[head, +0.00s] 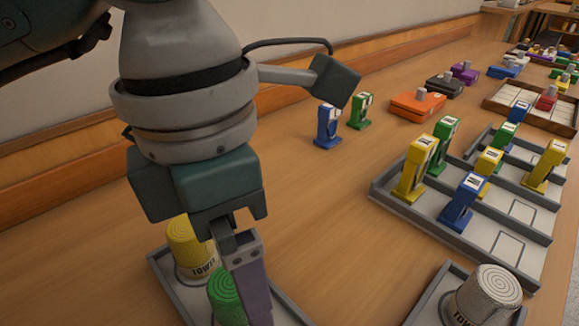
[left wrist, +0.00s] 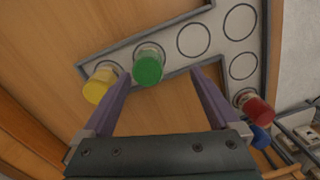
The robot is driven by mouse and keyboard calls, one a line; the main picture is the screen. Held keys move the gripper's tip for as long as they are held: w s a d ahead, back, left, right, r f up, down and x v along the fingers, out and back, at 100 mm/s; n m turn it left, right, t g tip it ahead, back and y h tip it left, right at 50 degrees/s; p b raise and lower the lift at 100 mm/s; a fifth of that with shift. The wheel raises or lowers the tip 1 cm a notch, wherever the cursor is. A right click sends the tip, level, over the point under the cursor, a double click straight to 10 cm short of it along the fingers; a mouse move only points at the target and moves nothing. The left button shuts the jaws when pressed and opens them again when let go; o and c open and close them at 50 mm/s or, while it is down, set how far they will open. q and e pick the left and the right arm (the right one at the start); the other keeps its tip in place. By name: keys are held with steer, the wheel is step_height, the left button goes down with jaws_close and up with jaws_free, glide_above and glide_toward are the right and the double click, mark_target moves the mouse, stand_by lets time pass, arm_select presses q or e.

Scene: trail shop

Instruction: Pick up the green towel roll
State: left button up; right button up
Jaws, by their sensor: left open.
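The green towel roll (head: 224,297) stands in a grey-edged tray (head: 165,286), partly hidden by my left gripper (head: 250,290) in the head view. In the left wrist view the green roll (left wrist: 149,67) shows between the fingertips of my open left gripper (left wrist: 159,75), nearer the left finger. Nothing is held. I cannot tell whether the fingertips reach down beside the roll. A yellow towel roll (head: 188,245) stands close by and shows outside the left finger in the wrist view (left wrist: 99,88). My right gripper is not in view.
A grey towel roll (head: 487,290) stands in a tray at the front right. The wrist view shows empty circles, a red roll (left wrist: 254,107) and a blue one (left wrist: 262,137). A grey tray (head: 385,198) holds several coloured dispensers. The counter between is clear.

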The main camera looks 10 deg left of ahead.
mark_target(232, 290)
arm_select(q)
steer(key=shift+y, duration=0.3)
steer(key=f, duration=0.2)
steer(key=a+f, duration=0.1)
steer(key=f, duration=0.1)
steer(key=shift+w+a+f, duration=0.1)
steer(key=shift+a+f, duration=0.05)
steer(key=shift+f, duration=0.1)
steer(key=f, duration=0.2)
steer(key=f+b, duration=0.1)
steer(key=f, duration=0.2)
steer(key=shift+w+a+f, duration=0.2)
steer(key=shift+w+f, duration=0.15)
steer(key=shift+c, duration=0.2)
jaws_close()
